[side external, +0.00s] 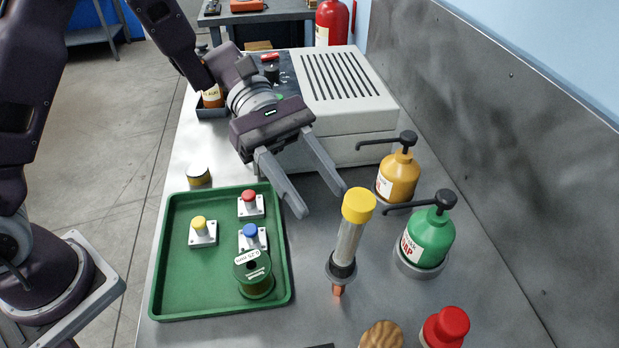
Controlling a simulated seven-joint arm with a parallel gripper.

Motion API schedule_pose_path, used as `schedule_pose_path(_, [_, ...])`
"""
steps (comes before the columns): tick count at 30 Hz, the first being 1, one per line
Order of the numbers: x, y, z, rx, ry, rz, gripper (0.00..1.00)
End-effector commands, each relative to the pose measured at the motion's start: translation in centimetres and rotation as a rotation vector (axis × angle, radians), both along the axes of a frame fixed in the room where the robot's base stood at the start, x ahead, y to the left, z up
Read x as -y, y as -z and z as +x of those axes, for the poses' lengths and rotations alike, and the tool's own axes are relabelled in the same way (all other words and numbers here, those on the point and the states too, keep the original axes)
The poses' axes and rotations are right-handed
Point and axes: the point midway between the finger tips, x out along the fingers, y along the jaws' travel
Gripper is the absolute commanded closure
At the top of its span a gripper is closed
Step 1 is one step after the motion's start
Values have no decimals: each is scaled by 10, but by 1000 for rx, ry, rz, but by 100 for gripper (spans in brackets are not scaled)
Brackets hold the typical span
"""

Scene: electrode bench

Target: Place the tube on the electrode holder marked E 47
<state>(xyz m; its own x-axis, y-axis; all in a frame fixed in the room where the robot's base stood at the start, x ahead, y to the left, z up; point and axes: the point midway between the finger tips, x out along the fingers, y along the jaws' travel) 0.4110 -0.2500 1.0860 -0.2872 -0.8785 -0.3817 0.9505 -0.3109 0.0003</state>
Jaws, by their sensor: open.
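A clear tube (349,243) with a yellow cap stands upright in a dark ring-shaped stand (341,272), right of the green tray. My gripper (321,201) is open and empty, with its fingers pointing down toward the tube. The right fingertip shows just left of the yellow cap; I cannot tell whether they touch. Three small holders on white square bases stand in the tray: one with a yellow top (200,227), one with a red top (249,200) and one with a blue top (251,234). No E 47 marking is legible on them.
The green tray (157,285) also holds a green spool (256,283) in front of the blue-topped holder. A yellow pump bottle (398,174) and a green pump bottle (428,240) stand right of the tube. A white vented box (348,122) stands behind.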

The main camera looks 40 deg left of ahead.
Motion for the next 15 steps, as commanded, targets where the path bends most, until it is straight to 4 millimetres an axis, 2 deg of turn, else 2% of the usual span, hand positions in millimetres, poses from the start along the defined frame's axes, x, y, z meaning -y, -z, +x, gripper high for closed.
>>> schedule_pose_path(3, [-9, -4, 3, 2, -1, 1, 53])
schedule_pose_path(11, [-12, -9, 0, 21, 13, 7, 53])
schedule_pose_path(14, [-23, -31, -23, 154, 98, 51, 53])
schedule_pose_path(15, [-31, -42, -40, 247, 158, 86, 53])
